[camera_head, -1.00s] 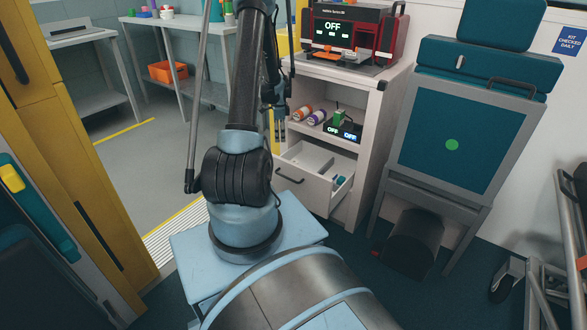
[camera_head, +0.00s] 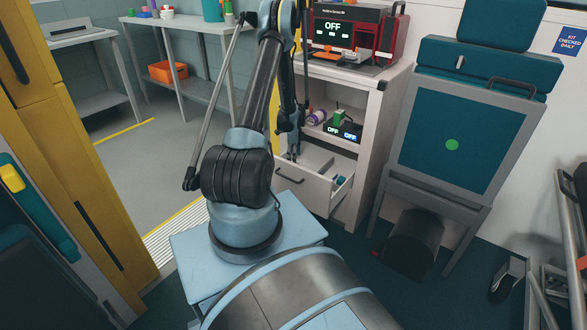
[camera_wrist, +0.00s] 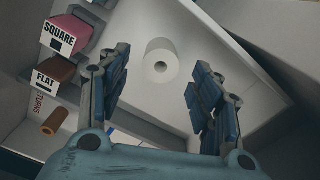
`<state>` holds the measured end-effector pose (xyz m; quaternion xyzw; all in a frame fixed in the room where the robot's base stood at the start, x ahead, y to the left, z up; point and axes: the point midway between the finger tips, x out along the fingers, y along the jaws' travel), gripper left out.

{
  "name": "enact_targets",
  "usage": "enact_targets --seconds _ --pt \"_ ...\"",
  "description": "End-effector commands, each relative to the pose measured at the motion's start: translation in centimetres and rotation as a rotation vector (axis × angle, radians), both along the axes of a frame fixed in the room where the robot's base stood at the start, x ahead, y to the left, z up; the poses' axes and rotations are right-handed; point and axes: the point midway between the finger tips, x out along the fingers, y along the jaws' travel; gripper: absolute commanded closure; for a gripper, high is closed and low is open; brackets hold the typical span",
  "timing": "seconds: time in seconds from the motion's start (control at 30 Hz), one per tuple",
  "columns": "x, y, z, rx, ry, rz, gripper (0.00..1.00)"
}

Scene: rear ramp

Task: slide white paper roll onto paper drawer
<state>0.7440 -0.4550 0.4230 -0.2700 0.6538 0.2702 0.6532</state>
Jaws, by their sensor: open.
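In the wrist view a white paper roll (camera_wrist: 165,48) with a dark core hole lies ahead of my fingertips on a pale surface. My gripper (camera_wrist: 156,82) is open and empty, its fingers on either side of the line to the roll but apart from it. In the head view my gripper (camera_head: 293,152) is low over the left part of an open white drawer (camera_head: 303,189) in the cabinet. The roll cannot be made out in the head view. Which surface bears it I cannot tell for certain.
Labelled pink (camera_wrist: 68,32) and brown (camera_wrist: 58,72) blocks and a brown tube (camera_wrist: 55,119) are at the wrist view's left. Above the drawer, a shelf holds a purple roll (camera_head: 317,117) and devices reading OFF (camera_head: 342,131). A red machine (camera_head: 355,35) stands on the cabinet.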

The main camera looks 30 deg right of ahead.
Motion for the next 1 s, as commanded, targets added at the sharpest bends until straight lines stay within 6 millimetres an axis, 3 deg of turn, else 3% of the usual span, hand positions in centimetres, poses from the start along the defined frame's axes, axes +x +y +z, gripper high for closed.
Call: enact_targets --seconds 0.33,0.7,0.77,0.9,0.93,1.0 --pt "0.0 -0.3 -3.9 0.000 0.000 0.000 0.41" --pt "0.0 -0.2 -4.6 0.000 0.000 0.001 0.41" --pt "0.0 -0.2 -4.6 0.000 0.000 0.001 0.53" --pt "0.0 -0.2 -4.6 0.000 0.000 0.001 0.84" --pt "0.0 -0.2 -4.6 0.000 0.000 0.001 0.89" --pt "0.0 -0.2 -4.6 0.000 0.000 0.001 0.89"
